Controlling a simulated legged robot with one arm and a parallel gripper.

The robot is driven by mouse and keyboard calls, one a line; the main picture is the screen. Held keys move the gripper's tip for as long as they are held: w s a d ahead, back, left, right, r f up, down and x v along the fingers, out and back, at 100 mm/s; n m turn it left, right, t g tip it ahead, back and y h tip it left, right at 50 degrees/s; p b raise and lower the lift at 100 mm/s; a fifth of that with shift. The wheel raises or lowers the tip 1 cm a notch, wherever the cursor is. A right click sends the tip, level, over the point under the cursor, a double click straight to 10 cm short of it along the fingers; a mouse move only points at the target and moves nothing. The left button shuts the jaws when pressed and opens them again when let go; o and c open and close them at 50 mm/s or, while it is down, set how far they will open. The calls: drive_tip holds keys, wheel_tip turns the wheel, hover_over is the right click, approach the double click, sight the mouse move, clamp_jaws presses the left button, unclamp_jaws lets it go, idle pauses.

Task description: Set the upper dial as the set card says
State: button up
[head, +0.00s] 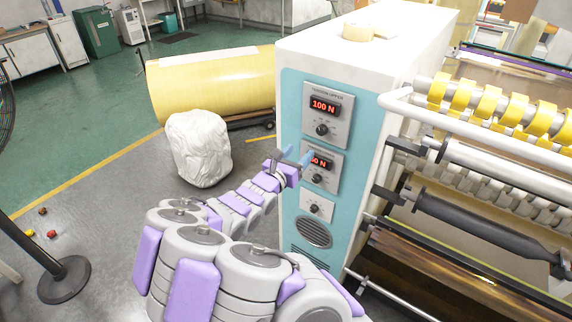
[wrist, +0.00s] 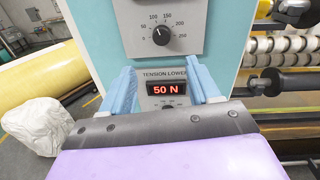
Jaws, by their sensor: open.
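The upper panel, labelled TENSION UPPER, has a red display (head: 324,106) reading 100 N above the black upper dial (head: 322,130). In the wrist view the upper dial (wrist: 160,37) sits at top centre, inside a scale marked 0 to 250. Below it the lower display (wrist: 168,90) reads 50 N; its dial (head: 317,179) shows in the head view. My gripper (head: 296,156) is open, in front of the lower panel and below the upper dial. In the wrist view its blue fingers (wrist: 161,84) flank the lower panel, with nothing between them. I cannot make out a set card.
The machine cabinet (head: 352,55) has a tape roll (head: 371,31) on top. Rollers with yellow tape (head: 487,104) and a white rail (head: 470,132) stand right. A large yellow roll (head: 212,82) and a white bag (head: 199,148) stand left. A black post base (head: 64,280) is at lower left.

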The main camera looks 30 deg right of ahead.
drive_tip(key=v, duration=0.5)
drive_tip(key=shift+a, duration=0.35)
drive_tip(key=shift+d, duration=0.15)
